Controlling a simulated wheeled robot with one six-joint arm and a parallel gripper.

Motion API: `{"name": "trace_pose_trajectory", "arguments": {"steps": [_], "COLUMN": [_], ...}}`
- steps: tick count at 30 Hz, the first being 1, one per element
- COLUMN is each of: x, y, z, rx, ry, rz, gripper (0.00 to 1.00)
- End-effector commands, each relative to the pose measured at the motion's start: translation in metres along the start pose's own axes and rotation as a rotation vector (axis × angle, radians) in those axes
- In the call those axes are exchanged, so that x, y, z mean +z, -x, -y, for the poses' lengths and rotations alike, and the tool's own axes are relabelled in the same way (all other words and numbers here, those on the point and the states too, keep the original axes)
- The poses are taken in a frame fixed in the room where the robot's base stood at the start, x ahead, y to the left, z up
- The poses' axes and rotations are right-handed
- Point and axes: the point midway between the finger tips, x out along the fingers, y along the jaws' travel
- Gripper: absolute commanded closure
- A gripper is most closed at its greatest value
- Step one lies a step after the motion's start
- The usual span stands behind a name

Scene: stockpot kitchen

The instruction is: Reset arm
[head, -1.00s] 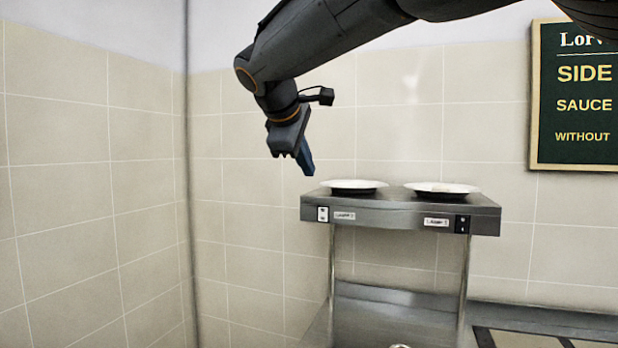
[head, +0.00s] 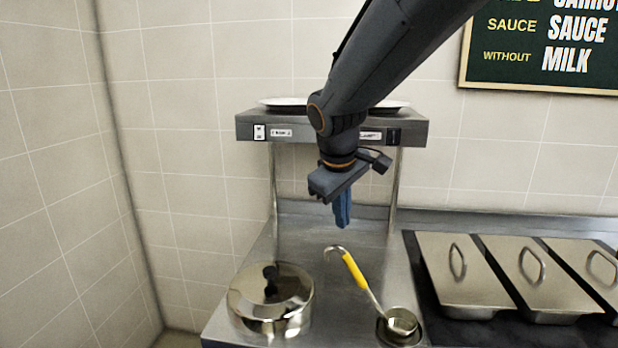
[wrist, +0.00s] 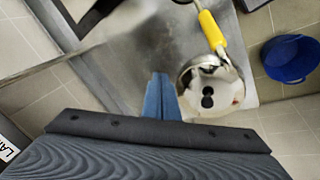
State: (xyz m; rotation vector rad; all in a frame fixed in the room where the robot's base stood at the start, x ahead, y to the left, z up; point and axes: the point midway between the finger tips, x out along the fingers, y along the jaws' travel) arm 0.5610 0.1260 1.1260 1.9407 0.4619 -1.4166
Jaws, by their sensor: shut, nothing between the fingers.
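My gripper (head: 342,212) points down in front of the shelf in the head view, its blue fingers together with nothing between them. The closed fingers also show in the wrist view (wrist: 161,98). They are above the steel counter (head: 310,240), clear of anything on it. The arm crosses in front of the shelf and hides part of it.
A lidded steel pot (head: 270,300) stands on the counter's left. A yellow-handled ladle (head: 354,270) stands in a round well (head: 400,326). Lidded pans (head: 465,270) are at right. Plates (head: 285,101) sit on the shelf (head: 300,118). A blue bucket (wrist: 290,58) shows in the wrist view.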

Motion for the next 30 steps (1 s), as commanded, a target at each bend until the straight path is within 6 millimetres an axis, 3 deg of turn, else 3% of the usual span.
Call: {"name": "trace_pose_trajectory", "arguments": {"steps": [1, 6, 9, 13, 18, 30], "x": [0.035, 0.128, 0.175, 0.221, 0.247, 0.248], "y": [-0.018, -0.059, -0.074, -0.085, -0.09, -0.09], "z": [0.003, 0.028, 0.045, 0.067, 0.08, 0.081], "rx": [-0.034, -0.123, -0.158, -0.186, -0.199, -0.2], "ry": [-0.085, -0.362, -0.508, -0.667, -0.76, -0.764], "rz": [0.029, 0.097, 0.135, 0.173, 0.195, 0.196], "gripper": [1.0, 1.0, 1.0, 1.0, 1.0, 1.0]}}
